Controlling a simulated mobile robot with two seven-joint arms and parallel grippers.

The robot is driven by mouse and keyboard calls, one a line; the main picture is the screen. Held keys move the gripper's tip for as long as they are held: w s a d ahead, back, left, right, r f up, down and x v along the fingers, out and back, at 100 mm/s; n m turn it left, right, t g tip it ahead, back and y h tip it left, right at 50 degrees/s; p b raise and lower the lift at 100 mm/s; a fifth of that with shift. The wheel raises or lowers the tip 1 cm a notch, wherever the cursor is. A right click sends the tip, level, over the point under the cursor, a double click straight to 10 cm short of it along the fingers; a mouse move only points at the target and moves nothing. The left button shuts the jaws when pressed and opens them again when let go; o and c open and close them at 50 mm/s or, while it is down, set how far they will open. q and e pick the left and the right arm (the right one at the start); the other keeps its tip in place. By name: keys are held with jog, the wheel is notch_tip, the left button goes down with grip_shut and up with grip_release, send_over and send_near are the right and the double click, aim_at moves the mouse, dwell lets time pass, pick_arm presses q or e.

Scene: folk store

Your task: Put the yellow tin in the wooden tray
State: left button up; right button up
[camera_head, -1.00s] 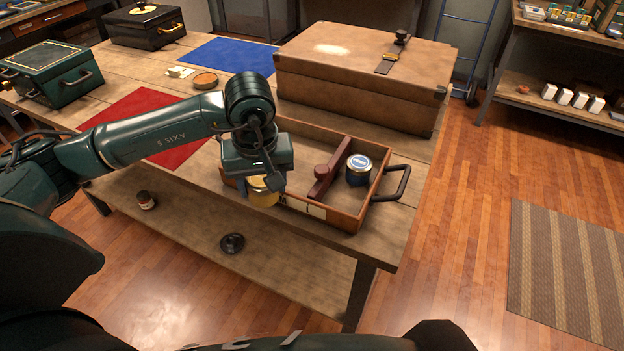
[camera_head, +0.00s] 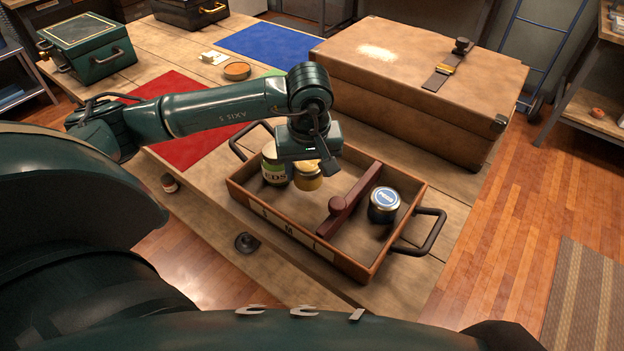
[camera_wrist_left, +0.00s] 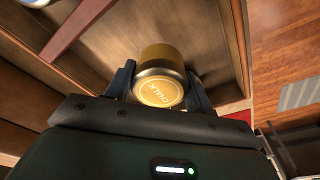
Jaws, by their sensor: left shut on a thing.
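The yellow tin (camera_head: 308,178) is in the grasp of my left gripper (camera_head: 309,164), which is shut on it from above. It is over or inside the left compartment of the wooden tray (camera_head: 290,238); I cannot tell whether it touches the tray floor. In the left wrist view the tin (camera_wrist_left: 161,78) sits between the two dark fingers, its lettered lid facing the camera, near the tray wall (camera_wrist_left: 238,45). A cream and green labelled jar (camera_head: 274,166) stands just left of the tin. My right gripper is not in view.
A red-brown divider with a knob (camera_head: 349,200) splits the tray. A blue tin (camera_head: 384,206) stands in its right compartment. Black handles stick out at both ends. A large tan case (camera_head: 410,90) stands close behind. Red (camera_head: 180,140) and blue (camera_head: 268,41) mats lie at left.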

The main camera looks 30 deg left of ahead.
aim_at(309, 181)
pick_arm(q)
notch_tip(309, 181, down, 4)
jog(key=shift+r, duration=0.1)
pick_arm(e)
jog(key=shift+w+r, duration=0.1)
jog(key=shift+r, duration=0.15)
pick_arm(q)
jog(key=shift+f, duration=0.3)
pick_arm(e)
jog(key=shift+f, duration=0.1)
pick_arm(q)
jog(key=o, duration=1)
jog(key=shift+r, duration=0.3)
jog(key=r, duration=0.7)
jog(key=s+d+r, duration=0.1)
jog(key=r, duration=0.3)
jog(key=shift+s+d, duration=0.1)
jog(key=shift+r, duration=0.3)
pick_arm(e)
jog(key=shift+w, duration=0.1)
